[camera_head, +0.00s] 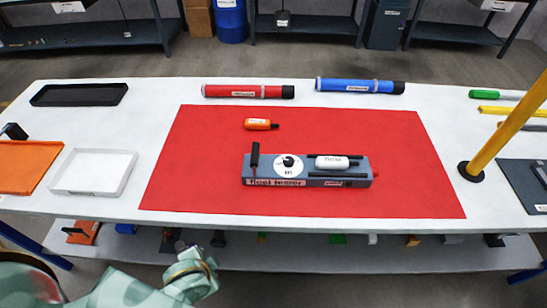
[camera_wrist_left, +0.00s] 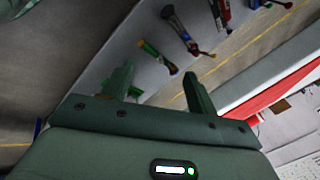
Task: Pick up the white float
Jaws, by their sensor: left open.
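The white float (camera_head: 332,162) lies on top of the grey-blue float tester (camera_head: 307,182), on its right half, to the right of a round dial. The tester stands on the red mat (camera_head: 400,195), which also shows at the right of the left wrist view (camera_wrist_left: 285,90). My left arm (camera_head: 150,285) comes in low at the left, in front of the table and well away from the float. My left gripper (camera_wrist_left: 160,88) is open and empty in the left wrist view. The float cannot be made out there. My right gripper is in neither view.
An orange float (camera_head: 257,124) lies on the mat behind the tester. A red tube (camera_head: 240,91) and a blue tube (camera_head: 345,86) lie along the back. A white tray (camera_head: 95,172) is at left, a yellow post (camera_head: 510,125) at right. The lower shelf (camera_head: 300,256) holds several small items.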

